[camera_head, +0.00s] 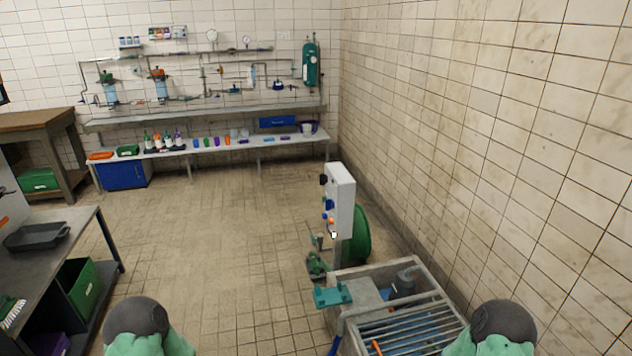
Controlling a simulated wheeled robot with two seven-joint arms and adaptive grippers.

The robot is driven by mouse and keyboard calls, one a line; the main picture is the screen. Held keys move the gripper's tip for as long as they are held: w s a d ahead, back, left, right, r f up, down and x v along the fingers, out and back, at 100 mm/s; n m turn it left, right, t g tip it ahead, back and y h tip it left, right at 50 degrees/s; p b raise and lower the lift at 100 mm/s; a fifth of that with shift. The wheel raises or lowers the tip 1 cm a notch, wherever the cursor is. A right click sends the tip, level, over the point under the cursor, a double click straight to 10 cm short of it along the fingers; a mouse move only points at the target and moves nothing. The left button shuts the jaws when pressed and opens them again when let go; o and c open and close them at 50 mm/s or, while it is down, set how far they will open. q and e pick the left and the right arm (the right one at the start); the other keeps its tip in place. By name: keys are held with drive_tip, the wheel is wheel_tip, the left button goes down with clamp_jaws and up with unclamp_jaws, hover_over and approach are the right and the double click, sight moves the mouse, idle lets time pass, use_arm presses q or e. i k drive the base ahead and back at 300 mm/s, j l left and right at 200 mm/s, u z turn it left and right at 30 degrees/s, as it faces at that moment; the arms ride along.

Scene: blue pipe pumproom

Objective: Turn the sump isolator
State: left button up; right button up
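A white control box (341,200) stands on a post right of centre, turned so its front faces left. On that front I see a black knob (323,180) near the top, a blue part (328,204) in the middle and a small orange part (331,221) lower down. None carries a label I can read, so I cannot tell which is the sump isolator. Below the box is a sump with a grated opening (400,326). Neither gripper shows; only parts of my two arms appear at the bottom edge.
A green round thing (361,235) stands behind the box, and a green pump-like part (317,264) sits on the floor to its left. A teal bracket (332,295) is at the sump's left edge. A dark workbench (45,256) is at left. The middle floor is clear.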

sight(323, 178)
drive_tip(key=i+j+u, duration=0.3)
drive_tip(key=i, duration=0.4)
drive_tip(key=i+u, duration=0.3)
drive_tip(key=i, duration=0.4)
